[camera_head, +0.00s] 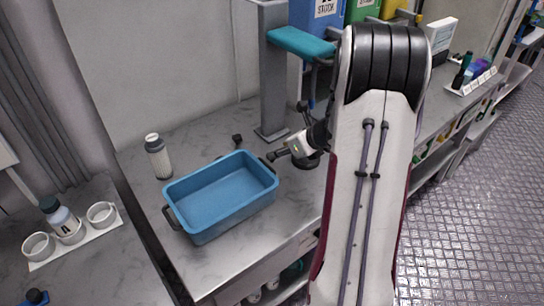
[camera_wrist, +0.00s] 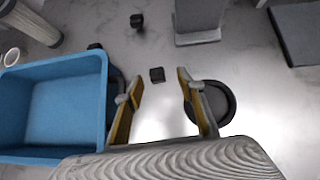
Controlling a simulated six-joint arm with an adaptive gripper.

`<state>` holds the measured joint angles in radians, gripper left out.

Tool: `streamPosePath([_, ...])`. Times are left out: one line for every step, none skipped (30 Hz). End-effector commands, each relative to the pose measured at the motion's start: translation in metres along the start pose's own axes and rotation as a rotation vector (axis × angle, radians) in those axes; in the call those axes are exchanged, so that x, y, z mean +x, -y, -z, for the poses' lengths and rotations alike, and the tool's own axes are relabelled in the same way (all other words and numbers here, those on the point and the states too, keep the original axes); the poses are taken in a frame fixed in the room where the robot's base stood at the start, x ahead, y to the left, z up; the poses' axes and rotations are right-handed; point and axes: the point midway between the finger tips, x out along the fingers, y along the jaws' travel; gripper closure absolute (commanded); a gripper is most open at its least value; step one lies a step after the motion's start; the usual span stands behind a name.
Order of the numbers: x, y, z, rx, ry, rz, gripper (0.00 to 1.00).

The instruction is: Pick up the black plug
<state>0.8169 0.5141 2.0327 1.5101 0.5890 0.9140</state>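A small black block (camera_wrist: 157,75) lies on the grey worktop. In the wrist view it appears midway between the tips of my gripper (camera_wrist: 159,80), whose two fingers are spread and hold nothing. A second small black piece (camera_wrist: 137,20) lies farther off; it also seems to show behind the blue bin in the head view (camera_head: 237,140). Both are small and dark, and I cannot tell for certain which is the black plug. In the head view my gripper (camera_head: 274,155) is low over the worktop, right of the bin, and the nearer block cannot be made out there.
A blue bin (camera_wrist: 98,100) with dark handles stands close on the left. A round black object (camera_wrist: 230,100) lies beside the right finger. A grey post (camera_head: 273,80) rises behind, and a white bottle with a dark cap (camera_head: 158,160) stands at the back left.

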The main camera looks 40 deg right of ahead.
Motion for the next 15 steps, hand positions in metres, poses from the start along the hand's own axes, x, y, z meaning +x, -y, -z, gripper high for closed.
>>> streamPosePath([0.0022,-0.0003,-0.0002,-0.001,0.000,0.000,0.61])
streamPosePath([0.0028,-0.0003,-0.0003,-0.001,0.000,0.000,0.61])
streamPosePath([0.0032,-0.0002,-0.0004,-0.001,0.001,0.000,0.61])
streamPosePath([0.0033,-0.0002,-0.0004,-0.001,0.001,0.000,0.61])
streamPosePath([0.0033,-0.0002,-0.0004,-0.001,0.001,0.000,0.61])
streamPosePath([0.0032,-0.0002,-0.0005,-0.001,0.001,0.000,0.61])
streamPosePath([0.0032,-0.0002,-0.0004,-0.001,0.001,0.000,0.61])
streamPosePath([0.0032,-0.0002,-0.0004,-0.001,0.001,0.000,0.61])
streamPosePath([0.0031,-0.0002,-0.0004,-0.001,0.001,0.000,0.61])
streamPosePath([0.0031,-0.0002,-0.0004,-0.001,0.001,0.000,0.61])
streamPosePath([0.0032,-0.0002,-0.0004,-0.001,0.001,0.000,0.61])
streamPosePath([0.0037,-0.0003,-0.0003,-0.001,0.001,0.000,0.61])
streamPosePath([0.0042,-0.0005,-0.0003,-0.001,0.001,0.000,0.61])
streamPosePath([0.0052,-0.0008,-0.0002,-0.001,0.001,-0.001,0.61])
streamPosePath([0.0069,-0.0013,0.0000,-0.001,0.000,-0.001,0.61])
